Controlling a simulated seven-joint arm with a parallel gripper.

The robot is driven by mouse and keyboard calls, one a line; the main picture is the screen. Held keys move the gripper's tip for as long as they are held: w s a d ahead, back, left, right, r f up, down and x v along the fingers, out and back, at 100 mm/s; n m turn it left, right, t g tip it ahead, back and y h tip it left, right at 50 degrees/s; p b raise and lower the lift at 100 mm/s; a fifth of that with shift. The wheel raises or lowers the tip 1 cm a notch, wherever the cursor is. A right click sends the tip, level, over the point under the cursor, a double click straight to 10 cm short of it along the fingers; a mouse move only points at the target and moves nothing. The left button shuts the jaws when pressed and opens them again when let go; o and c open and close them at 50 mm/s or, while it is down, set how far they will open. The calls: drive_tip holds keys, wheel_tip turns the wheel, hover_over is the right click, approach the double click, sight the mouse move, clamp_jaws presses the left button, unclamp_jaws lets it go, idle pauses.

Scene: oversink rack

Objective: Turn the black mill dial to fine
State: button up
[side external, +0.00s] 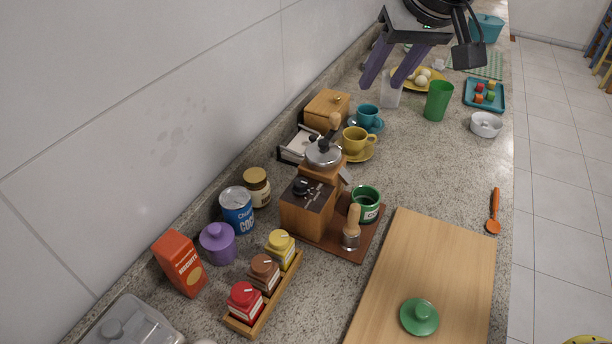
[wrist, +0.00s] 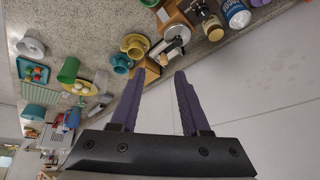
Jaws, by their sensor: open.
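The wooden mill (side external: 307,215) stands on a brown mat at the middle of the counter in the side view. Its dark top carries the black dial (side external: 302,186); the setting marks are too small to read. My gripper (side external: 383,82) is open and empty, with purple fingers, high above the far part of the counter and well away from the mill. In the wrist view my gripper (wrist: 159,72) has its fingers apart with nothing between them. The dial is not clear in that view.
A green cup (side external: 367,205) and a wood-handled tamper (side external: 352,228) stand right of the mill. A blue can (side external: 236,210) and a brown jar (side external: 256,188) stand left of it. A yellow cup (side external: 356,142) is behind.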

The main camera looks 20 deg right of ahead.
drive_tip(key=n, duration=0.1)
hover_over(301, 181)
drive_tip(key=s+d, duration=0.3)
drive_tip(key=s, duration=0.1)
wheel_tip(301, 181, down, 5)
wheel_tip(301, 181, down, 3)
drive_tip(key=s+a+n+g, duration=0.1)
drive_tip(key=s+a, duration=0.1)
drive_tip(key=a, duration=0.1)
drive_tip(key=x, duration=1.3)
drive_tip(key=shift+w+d, duration=0.15)
drive_tip(key=shift+d, duration=0.05)
clamp_jaws()
